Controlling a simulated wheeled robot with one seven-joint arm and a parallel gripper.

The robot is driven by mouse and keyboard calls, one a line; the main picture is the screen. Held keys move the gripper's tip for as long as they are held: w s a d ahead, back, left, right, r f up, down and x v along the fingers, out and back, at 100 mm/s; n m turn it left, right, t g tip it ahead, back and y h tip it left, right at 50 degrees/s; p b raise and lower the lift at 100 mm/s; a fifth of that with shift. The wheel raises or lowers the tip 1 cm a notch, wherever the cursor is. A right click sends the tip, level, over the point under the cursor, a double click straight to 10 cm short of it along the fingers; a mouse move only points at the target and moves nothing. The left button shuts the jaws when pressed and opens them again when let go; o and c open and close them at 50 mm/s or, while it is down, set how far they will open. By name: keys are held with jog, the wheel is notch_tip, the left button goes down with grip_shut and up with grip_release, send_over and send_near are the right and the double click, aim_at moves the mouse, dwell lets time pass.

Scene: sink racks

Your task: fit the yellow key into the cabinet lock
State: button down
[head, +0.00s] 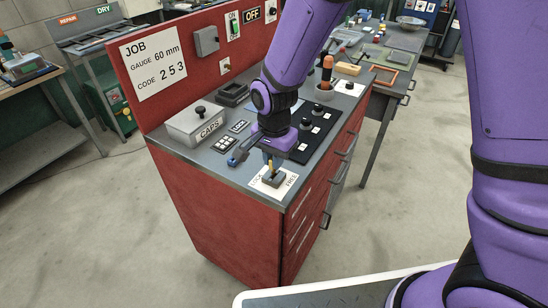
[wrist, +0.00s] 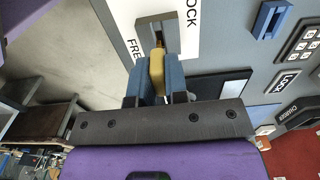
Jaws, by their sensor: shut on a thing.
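My gripper (head: 268,160) is above the front corner of the red cabinet's grey top. It is shut on the yellow key (wrist: 157,74), which sits between the blue fingers in the wrist view. The key (head: 270,167) points down at the lock (head: 274,180), a dark grey block on a white plate marked LOCK and FREE. In the wrist view the key's far end meets the slot area of the lock (wrist: 152,31). I cannot tell how deep it is in the slot. The fingers hide part of the key.
A keypad (head: 224,143), a lidded CAPS box (head: 197,122) and a small blue holder (head: 238,156) stand left of my gripper. A black panel with knobs (head: 313,130) lies to the right. The cabinet top's front edge is close to the lock.

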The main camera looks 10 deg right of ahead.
jog(key=shift+f, duration=1.35)
jog(key=c, duration=1.1)
grip_release()
jog(key=shift+o, duration=0.2)
notch_tip(320, 180, up, 11)
jog(key=shift+f, duration=0.1)
